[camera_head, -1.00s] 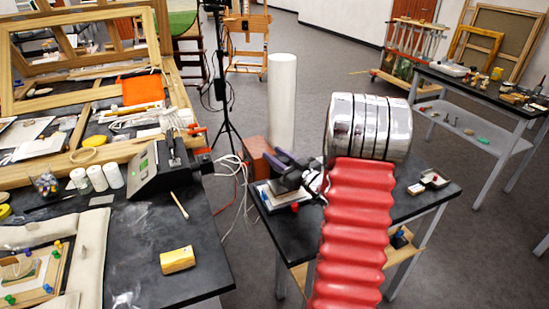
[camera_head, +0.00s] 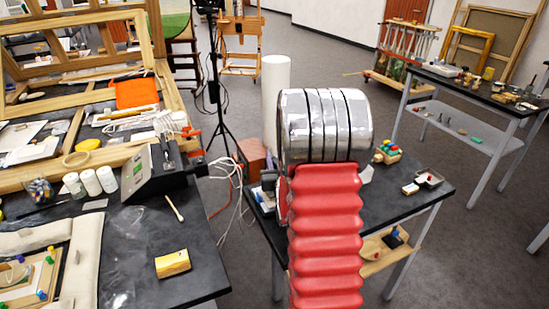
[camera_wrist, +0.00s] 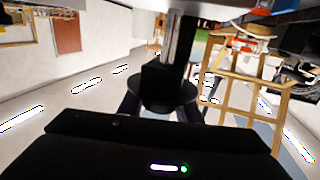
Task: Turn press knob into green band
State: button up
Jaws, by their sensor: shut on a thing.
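In the wrist view, a black disc-shaped part, which looks like the press knob (camera_wrist: 165,91), sits on a black block and a shiny metal shaft (camera_wrist: 178,38). My gripper (camera_wrist: 160,110) has its dark fingers on both sides of the disc, shut on it. Its black body with small lights fills the bottom. This view looks upside down, with ceiling lights low in it. In the head view my red and chrome arm hides the gripper, the knob and most of the press. No green band shows in either view.
The small dark table (camera_head: 408,197) under my arm holds a colourful wooden toy (camera_head: 388,151) and small white boxes (camera_head: 428,180). A tall white cylinder (camera_head: 275,85) stands behind. A cluttered bench (camera_head: 140,240) lies left, with cables (camera_head: 232,200) between.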

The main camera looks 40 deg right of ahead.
jog(key=shift+d+m+g+h, duration=0.15)
jog(key=shift+m+g+h, duration=0.25)
jog(key=shift+m+h, duration=0.15)
jog(key=o, duration=1.1)
jog(key=shift+s, duration=0.1)
